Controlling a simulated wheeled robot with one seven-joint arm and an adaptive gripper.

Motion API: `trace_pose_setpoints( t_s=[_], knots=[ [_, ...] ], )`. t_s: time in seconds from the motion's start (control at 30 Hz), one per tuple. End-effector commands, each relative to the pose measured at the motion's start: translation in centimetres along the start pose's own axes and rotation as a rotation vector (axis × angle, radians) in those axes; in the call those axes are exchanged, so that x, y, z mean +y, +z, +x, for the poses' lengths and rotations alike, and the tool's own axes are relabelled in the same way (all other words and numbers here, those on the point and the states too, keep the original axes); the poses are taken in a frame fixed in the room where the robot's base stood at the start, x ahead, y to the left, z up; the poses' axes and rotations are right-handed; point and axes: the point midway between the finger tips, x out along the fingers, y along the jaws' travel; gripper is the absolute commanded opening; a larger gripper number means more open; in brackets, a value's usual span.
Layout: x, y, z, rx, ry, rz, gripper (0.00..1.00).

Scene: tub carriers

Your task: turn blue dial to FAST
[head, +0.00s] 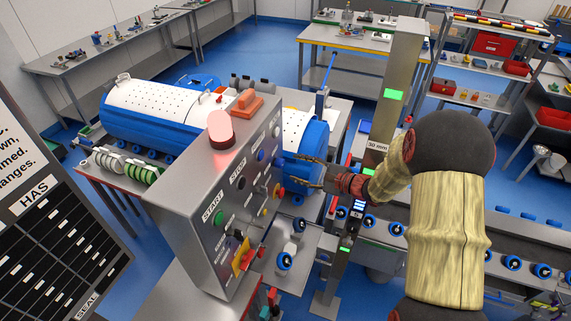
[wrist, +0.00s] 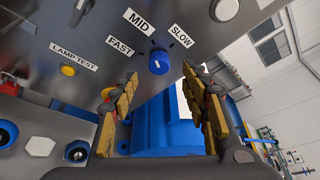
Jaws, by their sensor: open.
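The blue dial (wrist: 159,62) is on a grey control panel in the wrist view, with a white pointer mark on its face. The labels FAST (wrist: 119,46), MID (wrist: 137,20) and SLOW (wrist: 181,36) sit around it. I cannot tell for sure which label the mark faces. My gripper (wrist: 161,75) is open, its yellow fingers either side of the dial in the picture and apart from it. In the head view my gripper (head: 297,170) is out at the right of the panel, and a small blue knob (head: 260,155) shows on the panel face.
A yellow LAMP TEST button (wrist: 68,70) is near the dial. A blue and white tank (head: 150,105) stands behind. A metal post (head: 390,110) rises beside my arm.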

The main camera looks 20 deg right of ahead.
Motion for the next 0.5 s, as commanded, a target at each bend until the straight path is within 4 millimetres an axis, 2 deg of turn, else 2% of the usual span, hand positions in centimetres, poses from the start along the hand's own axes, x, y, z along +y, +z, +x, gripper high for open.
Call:
trace_pose_setpoints(
  t_s=[0.3, 0.5],
  knots=[
    [0.1, 0.2, 4.8, -0.002, 0.005, 0.0, 0.46],
    [0.1, 0.1, 6.3, -0.001, 0.004, 0.001, 0.46]
  ],
)
